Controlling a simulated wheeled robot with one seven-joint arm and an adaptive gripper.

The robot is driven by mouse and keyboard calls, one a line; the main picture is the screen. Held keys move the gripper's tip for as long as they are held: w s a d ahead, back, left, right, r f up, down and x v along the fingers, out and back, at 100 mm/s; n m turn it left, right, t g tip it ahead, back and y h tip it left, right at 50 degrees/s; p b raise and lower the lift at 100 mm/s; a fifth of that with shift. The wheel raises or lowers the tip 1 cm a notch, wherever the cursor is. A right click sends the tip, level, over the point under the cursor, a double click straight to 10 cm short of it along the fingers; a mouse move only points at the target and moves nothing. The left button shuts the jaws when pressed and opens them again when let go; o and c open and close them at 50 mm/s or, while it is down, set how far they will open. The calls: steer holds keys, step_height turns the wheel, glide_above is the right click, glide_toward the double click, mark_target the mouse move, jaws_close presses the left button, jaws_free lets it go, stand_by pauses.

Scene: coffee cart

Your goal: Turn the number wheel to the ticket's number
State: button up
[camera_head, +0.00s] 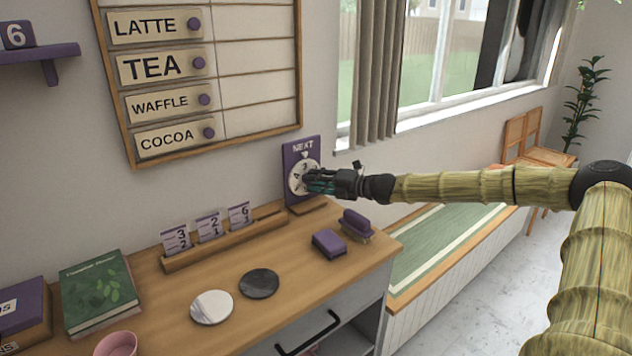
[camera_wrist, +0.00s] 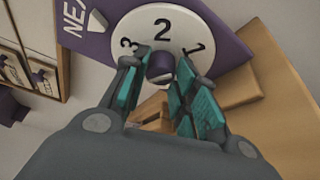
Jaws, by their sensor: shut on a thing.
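The number wheel (camera_head: 294,180) is a white disc on a purple board (camera_head: 291,153) marked NEXT. In the wrist view the wheel (camera_wrist: 183,24) shows 3, 2 and 1, with 2 upright at the top. A grey pointer (camera_wrist: 97,20) sits outside the rim, roughly in line with the 3. My gripper (camera_head: 315,183) is shut on the wheel's purple knob (camera_wrist: 160,66), one finger on each side. My fingers hide the wheel's lower part. Three tickets, (camera_head: 175,240), (camera_head: 208,227) and (camera_head: 240,215), stand in a wooden rack; their leading digits look like 3, 2 and 6.
A purple block (camera_head: 329,243) and a purple stamp-like item (camera_head: 357,225) lie on the counter below my gripper. Two round discs, a green book (camera_head: 98,290) and a pink cup (camera_head: 117,345) are farther left. A menu board (camera_head: 262,138) hangs above.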

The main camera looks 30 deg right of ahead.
steer(key=shift+f+m, duration=0.15)
steer(key=shift+m, duration=0.15)
steer(key=o, duration=1.1)
steer(key=shift+d, duration=0.1)
steer(key=shift+c, duration=0.2)
steer(key=shift+s, duration=0.1)
steer(key=shift+v, duration=2.75)
steer(key=shift+v, duration=0.95)
